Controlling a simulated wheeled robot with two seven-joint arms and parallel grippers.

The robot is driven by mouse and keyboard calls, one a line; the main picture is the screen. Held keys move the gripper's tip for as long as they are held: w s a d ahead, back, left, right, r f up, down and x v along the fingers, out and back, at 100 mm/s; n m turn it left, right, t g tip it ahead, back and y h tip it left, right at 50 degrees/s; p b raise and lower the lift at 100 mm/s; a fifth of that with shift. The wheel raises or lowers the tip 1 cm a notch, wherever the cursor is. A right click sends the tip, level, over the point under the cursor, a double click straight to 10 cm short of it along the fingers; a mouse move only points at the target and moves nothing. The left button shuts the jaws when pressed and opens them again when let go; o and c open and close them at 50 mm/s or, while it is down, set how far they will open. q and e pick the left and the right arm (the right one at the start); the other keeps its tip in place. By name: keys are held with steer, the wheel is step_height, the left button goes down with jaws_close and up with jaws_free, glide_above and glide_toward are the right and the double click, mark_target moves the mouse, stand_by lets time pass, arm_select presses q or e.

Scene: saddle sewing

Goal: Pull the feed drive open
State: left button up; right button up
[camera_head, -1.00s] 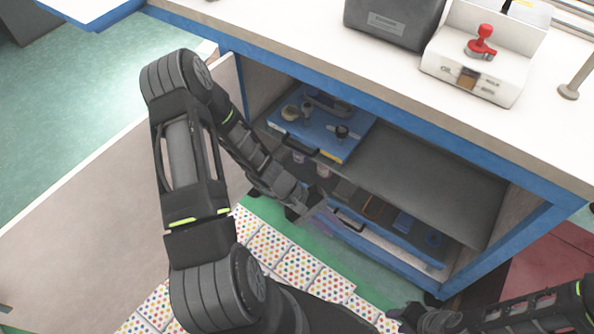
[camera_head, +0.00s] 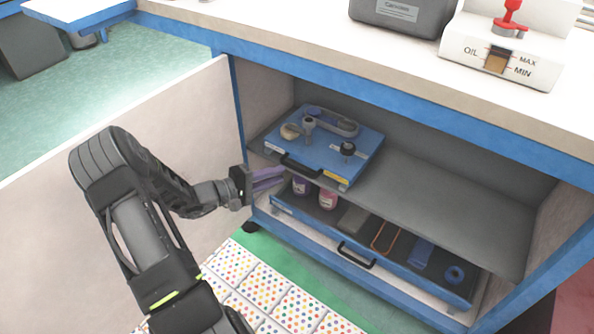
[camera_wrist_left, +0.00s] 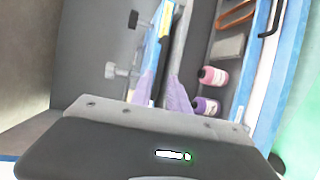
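The feed drive appears to be the blue slab-like unit (camera_head: 318,158) on the upper shelf of the open cabinet. It carries a belt-like part, small knobs and a black front handle (camera_head: 300,166). Its edge also shows in the left wrist view (camera_wrist_left: 153,55). My left gripper (camera_head: 268,179) is just left of and below that handle, at the shelf's front edge. My right gripper is out of view.
Below, a blue drawer (camera_head: 400,289) with a black handle (camera_head: 356,255) stands partly out, holding pink and purple bottles (camera_head: 328,199) and other parts. The cabinet door (camera_head: 110,110) is open at left. The shelf right of the unit (camera_head: 450,205) is bare.

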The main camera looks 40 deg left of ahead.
mark_target(297, 168)
arm_select(q)
steer(key=b+x, duration=0.2)
steer(key=x, duration=0.4)
steer(key=shift+w+d+f, duration=0.15)
steer(key=shift+w, duration=0.2)
steer(key=shift+w+d, duration=0.15)
steer(key=shift+w, duration=0.25)
jaws_close()
stand_by(0.8)
